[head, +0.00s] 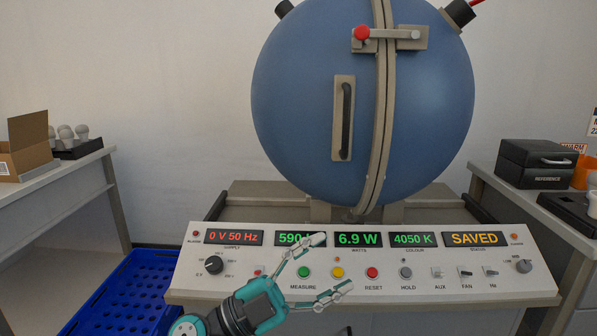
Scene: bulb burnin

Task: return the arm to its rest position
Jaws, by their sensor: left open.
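My left gripper (325,265) is open and empty. It comes in from the lower left, and its two fingers reach over the front of the sloped control panel (400,295). The upper fingertip overlaps the 590 display (290,239), and the lower one is near the panel's front edge. I cannot tell whether either finger touches the panel. The displays read 0 V 50 Hz, 6.9 W, 4050 K and SAVED. The green, yellow and red buttons are visible between and beside the fingers. My right gripper is not in view.
A large blue sphere (300,110) with a closed-looking door seam stands behind the panel. A blue crate (120,295) is at lower left. The left table holds a cardboard box (28,150) and bulbs (66,133). The right table holds a black reference case (535,165).

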